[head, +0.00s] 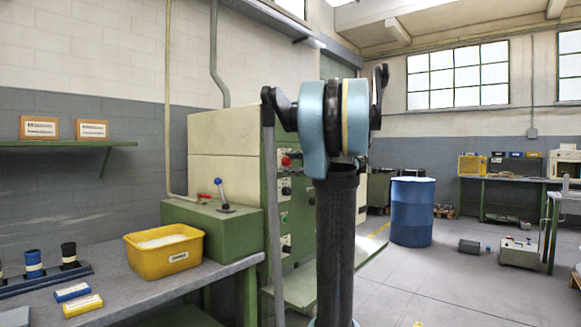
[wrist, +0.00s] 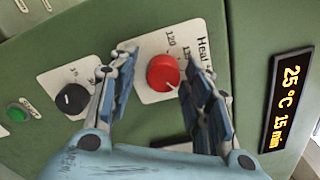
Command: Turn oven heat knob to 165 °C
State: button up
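In the wrist view the red heat knob (wrist: 161,76) sits on a white dial plate marked "Heat" with numbers such as 120. Its pale pointer mark is at the lower right. My gripper (wrist: 158,66) is open, with one blue-grey finger on each side of the knob. I see gaps between fingers and knob; the depth is hard to judge. The oven display (wrist: 286,98) reads 25 °C and 15 min. In the head view the green and cream oven (head: 225,160) stands behind my arm, which hides part of its panel; my gripper cannot be made out there.
In the wrist view a black knob (wrist: 72,98) and a green button (wrist: 19,112) are left of the red knob. In the head view a workbench (head: 140,290) with a yellow bin (head: 165,250) stands left. A blue barrel (head: 412,212) stands on open floor at right.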

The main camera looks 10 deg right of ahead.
jog(key=shift+d+r, duration=0.1)
jog(key=shift+s+d, duration=0.15)
jog(key=v, duration=1.1)
jog(key=shift+s, duration=0.2)
jog(key=s+a+f+n+g+h, duration=0.1)
jog(key=s+a+f+n+g, duration=0.2)
jog(key=s+a+f, duration=0.35)
jog(key=s+a+f+n+g+h, duration=0.2)
jog(key=s+a+f, duration=0.2)
jog(key=f, duration=0.5)
jog(key=s+a+f+n+g+h, duration=0.1)
jog(key=s+a+f+n+g, duration=0.2)
jog(key=s+a+f, duration=0.35)
jog(key=s+d+f+n+g+h, duration=0.1)
jog(key=s+d+f+n+h, duration=0.2)
jog(key=s+f, duration=0.5)
jog(key=s+d+f+n+g+h, duration=0.2)
jog(key=s+d+f+n+h, duration=0.2)
jog(key=s+f, duration=0.4)
notch_tip(320, 180, down, 6)
jog(key=shift+f+n+h, duration=0.1)
jog(key=shift+n+h, duration=0.3)
jog(key=shift+n, duration=0.2)
